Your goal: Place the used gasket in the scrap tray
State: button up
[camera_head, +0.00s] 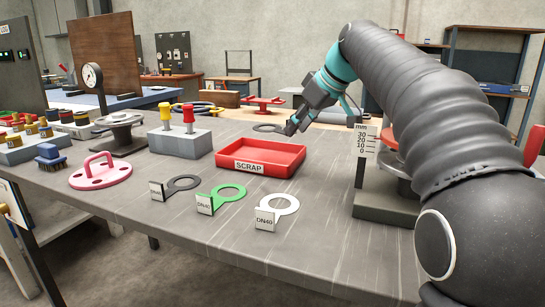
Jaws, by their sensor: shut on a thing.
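My gripper (291,126) is shut on a dark grey ring-shaped gasket (259,128), which I take to be the used gasket. It holds the gasket by its right side, roughly level, with the ring reaching to the left. The gasket appears above and beyond the scrap tray (284,156), apart from it; its exact height is hard to tell. The tray is red, shallow, labelled SCRAP, and looks empty. The fingertips are small and partly hidden by the gripper body.
Dark grey (182,183), green (229,192) and white (287,204) tagged gaskets lie in front of the tray. A grey block with yellow and red-topped pegs (180,143) stands left. A flanged spool (394,160) and height scale (364,141) stand right. A pink handled flange (100,175) lies left.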

jog(key=a+f, duration=0.1)
jog(key=a, duration=0.1)
jog(key=a+f, duration=0.1)
jog(key=a, duration=0.1)
jog(key=a+f, duration=0.1)
jog(key=shift+w+a+f, duration=0.3)
jog(key=shift+w+a, duration=0.05)
jog(key=shift+a, duration=0.05)
jog(key=shift+a+f+b, duration=0.1)
jog(key=shift+f+b, duration=0.45)
jog(key=shift+f, duration=1.5)
jog(key=shift+f, duration=0.15)
jog(key=o, duration=0.6)
jog(key=shift+v, duration=3.9)
jog(key=shift+w, duration=0.1)
